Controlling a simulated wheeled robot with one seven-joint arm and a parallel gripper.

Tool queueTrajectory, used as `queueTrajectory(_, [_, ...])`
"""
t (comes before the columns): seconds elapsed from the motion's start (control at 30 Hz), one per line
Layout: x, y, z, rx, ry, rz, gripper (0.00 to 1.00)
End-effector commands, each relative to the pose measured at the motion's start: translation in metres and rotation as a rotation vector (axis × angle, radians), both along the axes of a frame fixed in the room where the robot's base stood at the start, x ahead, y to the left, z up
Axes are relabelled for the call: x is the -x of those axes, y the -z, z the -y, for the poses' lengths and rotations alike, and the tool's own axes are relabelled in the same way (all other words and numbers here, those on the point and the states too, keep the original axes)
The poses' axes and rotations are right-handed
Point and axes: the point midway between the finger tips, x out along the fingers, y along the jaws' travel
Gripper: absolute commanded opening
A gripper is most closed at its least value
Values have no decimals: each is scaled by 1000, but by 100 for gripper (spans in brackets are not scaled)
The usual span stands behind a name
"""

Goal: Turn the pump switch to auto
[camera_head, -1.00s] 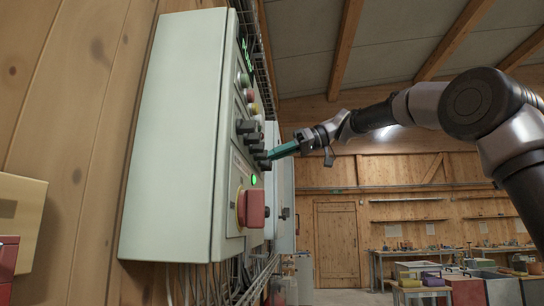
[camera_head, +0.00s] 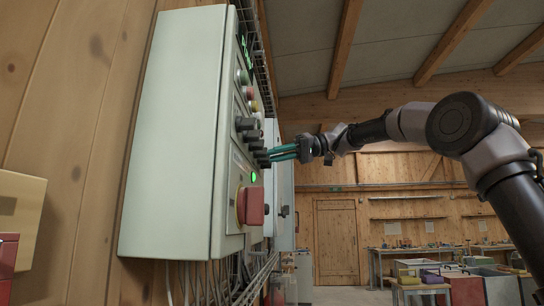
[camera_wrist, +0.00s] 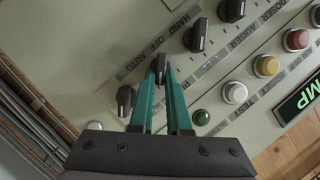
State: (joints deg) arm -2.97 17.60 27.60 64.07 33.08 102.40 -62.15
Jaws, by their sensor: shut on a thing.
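The grey-white control panel (camera_head: 172,140) fills the left of the head view. Its column of black selector knobs (camera_head: 250,135) is seen edge-on there. My gripper (camera_head: 270,155) reaches in from the right at the lower knobs. In the wrist view, my teal fingers (camera_wrist: 162,80) are shut on a black knob (camera_wrist: 161,62), one finger on each side of it. Lettering with HAND, OFF and AUTO (camera_wrist: 160,40) runs beside the knob row. I cannot read the held knob's own name, and the fingers partly hide the knob.
Other black knobs sit close by, one at lower left (camera_wrist: 125,98) and one at upper right (camera_wrist: 197,36). A green button (camera_wrist: 201,117) and a white button (camera_wrist: 234,92) lie to the right. A red emergency button (camera_head: 251,206) sticks out below my gripper.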

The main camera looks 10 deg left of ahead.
Motion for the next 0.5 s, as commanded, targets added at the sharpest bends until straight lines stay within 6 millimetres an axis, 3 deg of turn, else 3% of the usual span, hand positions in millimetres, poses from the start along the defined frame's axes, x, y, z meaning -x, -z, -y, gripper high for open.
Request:
queueTrajectory(0.4, [-1, 0, 0, -1, 2, -9, 0])
queueTrajectory(0.43, [-1, 0, 0, -1, 2, -9, 23])
queueTrajectory(0.5, [-1, 0, 0, 0, 1, -9, 45])
